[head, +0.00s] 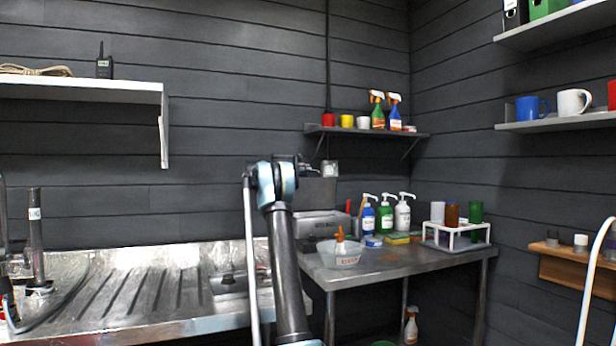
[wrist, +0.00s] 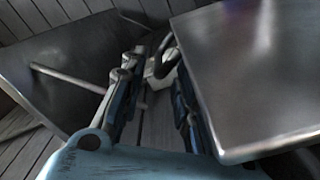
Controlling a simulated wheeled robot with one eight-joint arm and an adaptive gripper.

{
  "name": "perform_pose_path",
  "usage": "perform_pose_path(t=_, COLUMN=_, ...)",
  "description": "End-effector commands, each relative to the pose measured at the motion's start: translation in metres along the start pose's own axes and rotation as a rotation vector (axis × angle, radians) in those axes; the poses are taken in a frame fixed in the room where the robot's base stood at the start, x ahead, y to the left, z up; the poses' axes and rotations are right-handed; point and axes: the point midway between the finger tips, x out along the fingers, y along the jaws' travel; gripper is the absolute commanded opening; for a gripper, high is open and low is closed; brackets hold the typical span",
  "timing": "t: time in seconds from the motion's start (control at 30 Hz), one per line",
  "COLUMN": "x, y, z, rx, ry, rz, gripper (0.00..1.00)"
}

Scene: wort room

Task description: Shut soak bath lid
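The soak bath (head: 318,226) is a steel box with a dark label, standing at the left back of the steel table. A grey upright panel (head: 318,192) rises behind it and looks like its raised lid; my arm covers the left side of both. My gripper (wrist: 155,85) shows in the wrist view with its two fingers apart and nothing between them. A dark metal panel (wrist: 42,72) with a pale rod (wrist: 75,80) lies left of the fingers, possibly the lid and its handle.
The steel table (head: 420,262) also holds a clear tub (head: 340,254), pump bottles (head: 385,216) and a white rack (head: 455,236). A steel sink drainer (head: 150,290) is at left. A small shelf (head: 368,131) hangs above. A smooth metal slab (wrist: 255,75) fills the wrist view's right side.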

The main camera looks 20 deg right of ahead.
Motion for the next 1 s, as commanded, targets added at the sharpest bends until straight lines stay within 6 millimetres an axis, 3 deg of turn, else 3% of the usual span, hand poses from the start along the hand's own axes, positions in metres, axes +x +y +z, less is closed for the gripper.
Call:
perform_pose_path(t=0.23, x=0.026, y=0.0, z=0.0, rx=0.0, ry=-0.001, rz=0.001, gripper=0.29)
perform_pose_path(t=0.6, x=0.031, y=0.0, z=0.0, rx=0.0, ry=0.0, rz=0.0, gripper=0.29)
perform_pose_path(t=0.63, x=0.031, y=0.0, z=0.0, rx=0.0, ry=0.0, rz=0.0, gripper=0.27)
perform_pose_path(t=0.77, x=0.031, y=0.0, z=0.0, rx=0.0, ry=0.0, rz=0.0, gripper=0.0)
perform_pose_path(t=1.0, x=0.031, y=0.0, z=0.0, rx=-0.001, ry=0.0, rz=0.0, gripper=0.0)
